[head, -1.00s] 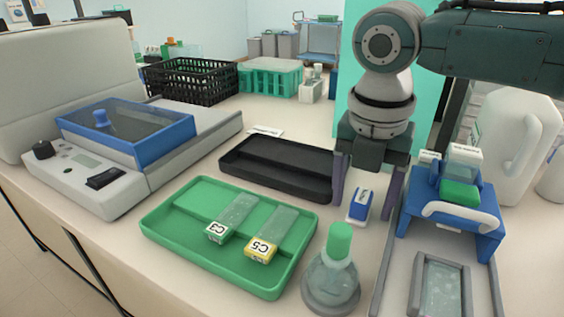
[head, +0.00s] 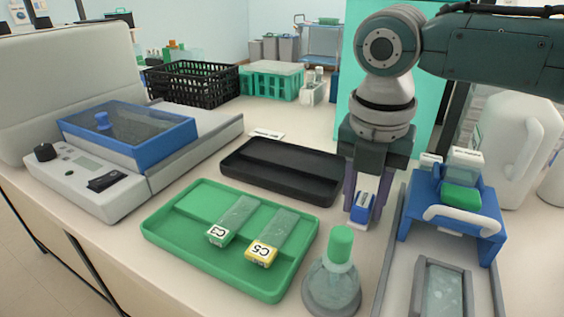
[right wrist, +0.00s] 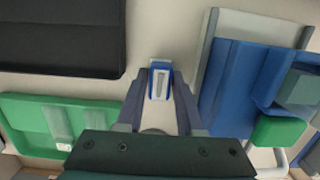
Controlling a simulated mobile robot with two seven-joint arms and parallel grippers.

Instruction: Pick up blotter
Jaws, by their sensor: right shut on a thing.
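The blotter (head: 362,208) is a small blue and white block, upright on the counter between the black tray and the blue rack. My right gripper (head: 364,204) points down at it and is shut on it, one finger on each side. In the right wrist view the blotter (right wrist: 160,80) sits between the fingertips of my right gripper (right wrist: 159,86). I cannot tell whether it has left the counter. My left gripper is not in view.
A green tray (head: 160,232) with slides C3 (head: 228,222) and C5 (head: 268,238) lies to the left. A black tray (head: 285,184) is behind it. A green-capped flask (head: 333,278) stands in front. A blue rack (head: 482,226) stands close on the right.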

